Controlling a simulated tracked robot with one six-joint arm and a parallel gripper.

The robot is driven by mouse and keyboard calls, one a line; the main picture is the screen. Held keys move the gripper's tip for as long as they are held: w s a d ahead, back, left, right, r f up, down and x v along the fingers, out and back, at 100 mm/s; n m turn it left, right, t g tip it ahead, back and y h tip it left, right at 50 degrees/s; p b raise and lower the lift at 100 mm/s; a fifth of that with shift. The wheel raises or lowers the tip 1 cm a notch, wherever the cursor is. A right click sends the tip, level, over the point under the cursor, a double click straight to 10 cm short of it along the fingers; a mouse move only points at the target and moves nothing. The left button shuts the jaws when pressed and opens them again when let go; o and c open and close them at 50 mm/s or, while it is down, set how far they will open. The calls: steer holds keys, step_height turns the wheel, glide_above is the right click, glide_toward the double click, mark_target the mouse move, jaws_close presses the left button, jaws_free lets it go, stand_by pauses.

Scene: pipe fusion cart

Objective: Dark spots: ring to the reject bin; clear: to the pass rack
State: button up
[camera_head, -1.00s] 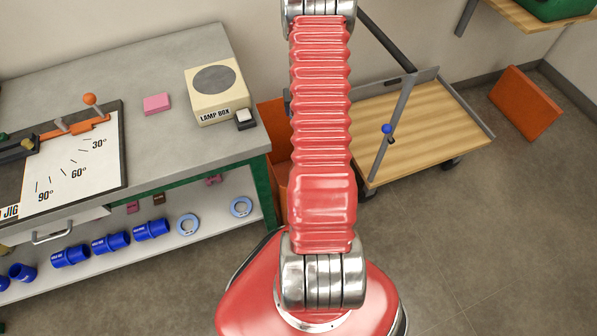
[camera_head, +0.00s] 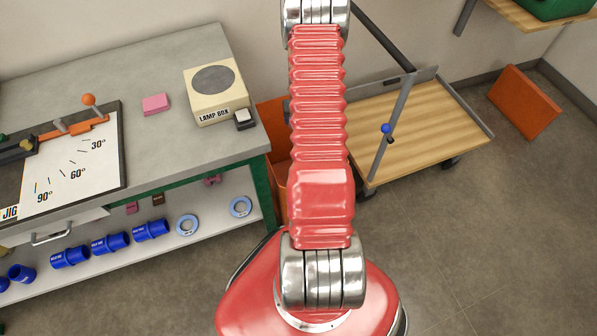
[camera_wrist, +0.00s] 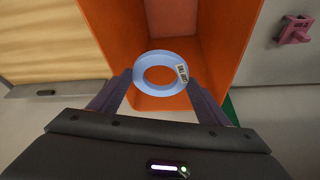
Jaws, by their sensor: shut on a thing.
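In the wrist view my gripper (camera_wrist: 160,88) is shut on a light blue ring (camera_wrist: 147,89), with a fingertip on each side of it. The ring carries a small white printed label on its right. No dark spots show on the side I see. The ring is over the mouth of an orange bin (camera_wrist: 222,35). The bin also shows in the head view (camera_head: 277,125), partly behind my arm. My gripper is out of the head view. The lamp box (camera_head: 214,90) stands on the grey bench. I cannot make out a pass rack.
Two blue rings (camera_head: 187,225) (camera_head: 240,207) and several blue couplings (camera_head: 110,243) lie on the bench's lower shelf. A wooden-decked cart (camera_head: 430,120) stands right of the orange bin. A pink block (camera_head: 155,104) and an angle jig (camera_head: 75,165) are on the bench.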

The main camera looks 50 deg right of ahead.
steer(key=shift+f, duration=0.4)
steer(key=shift+f, duration=0.1)
steer(key=o, duration=1.2)
steer(key=v, duration=1.3)
steer(key=shift+r, duration=0.35)
steer(key=shift+s+a, duration=0.15)
steer(key=shift+s, duration=0.05)
stand_by(0.7)
